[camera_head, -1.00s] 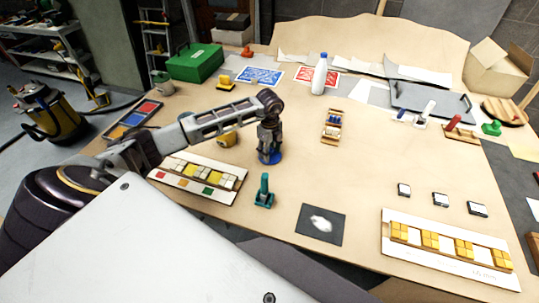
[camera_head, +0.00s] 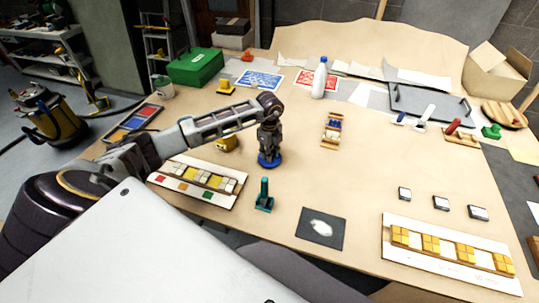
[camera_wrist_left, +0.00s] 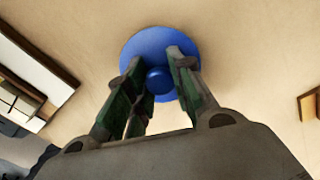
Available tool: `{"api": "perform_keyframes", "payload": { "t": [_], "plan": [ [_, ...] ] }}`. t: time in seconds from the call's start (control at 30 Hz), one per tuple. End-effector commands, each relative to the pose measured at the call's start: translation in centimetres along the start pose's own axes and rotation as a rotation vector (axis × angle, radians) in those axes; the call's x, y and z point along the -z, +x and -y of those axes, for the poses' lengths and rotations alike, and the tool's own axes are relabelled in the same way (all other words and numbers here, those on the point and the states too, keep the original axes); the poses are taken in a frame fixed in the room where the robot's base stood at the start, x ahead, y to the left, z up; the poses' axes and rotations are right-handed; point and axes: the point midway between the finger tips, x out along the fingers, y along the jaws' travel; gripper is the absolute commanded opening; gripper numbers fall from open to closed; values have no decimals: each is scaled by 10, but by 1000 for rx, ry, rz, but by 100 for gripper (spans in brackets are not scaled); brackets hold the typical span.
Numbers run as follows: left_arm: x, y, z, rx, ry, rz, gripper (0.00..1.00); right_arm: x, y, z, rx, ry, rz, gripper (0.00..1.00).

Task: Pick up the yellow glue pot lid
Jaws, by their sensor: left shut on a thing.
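My left gripper (camera_head: 269,153) points down over the middle of the table. It is shut on the knob of a round blue lid (camera_head: 266,163). In the left wrist view the blue lid (camera_wrist_left: 155,45) lies flat below the fingers, with its knob between the fingertips. I cannot tell whether its underside touches the table. A yellow pot (camera_head: 227,144) stands to the left of the gripper, partly hidden by my left arm. I cannot make out a yellow lid on it. My right gripper is not in view.
A mosaic panel (camera_head: 170,182) lies left of the gripper and a teal upright tool (camera_head: 264,196) stands in front. A dark square with a white patch (camera_head: 321,229) lies at the front. A small tile rack (camera_head: 331,131) is to the right. The table between is mostly clear.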

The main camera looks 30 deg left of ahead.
Motion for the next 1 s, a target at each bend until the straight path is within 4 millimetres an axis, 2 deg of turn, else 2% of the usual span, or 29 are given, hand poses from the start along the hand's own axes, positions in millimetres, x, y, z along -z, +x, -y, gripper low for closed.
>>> {"api": "perform_keyframes", "payload": {
  "t": [0.17,0.6,0.8,1.0],
  "plan": [
    [0,-17,1,3,0,0,7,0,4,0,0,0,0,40],
    [0,-78,1,2,0,1,7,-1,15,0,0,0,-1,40],
    [0,-92,0,0,1,-1,7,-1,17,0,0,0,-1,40],
    [0,-95,0,0,0,0,7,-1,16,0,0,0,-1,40]
  ]
}}
